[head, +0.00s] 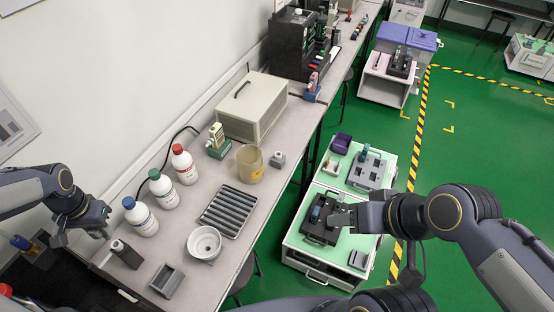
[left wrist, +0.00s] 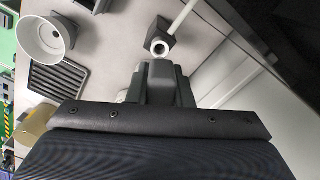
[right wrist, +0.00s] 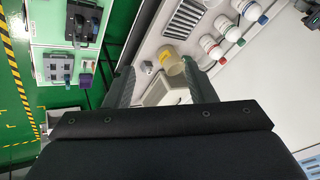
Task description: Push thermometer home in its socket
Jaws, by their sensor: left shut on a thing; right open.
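I cannot tell for sure which tester is the thermometer. A blue-grey tester (head: 317,213) stands in a black socket block (head: 322,232) on the near green-topped cart; the block also shows at the top of the right wrist view (right wrist: 84,22). My right gripper (head: 342,218) appears beside it, fingers apart and nothing between them (right wrist: 160,88). A pale yellow tester (head: 217,132) stands in a green base on the bench. My left gripper (head: 104,230) is above the bench's near left end.
A grey open holder (head: 167,281), white cup (head: 204,243), ribbed tray (head: 228,211), yellowish jar (head: 250,163) and bottles (head: 184,164) crowd the bench. Green floor separates bench and carts.

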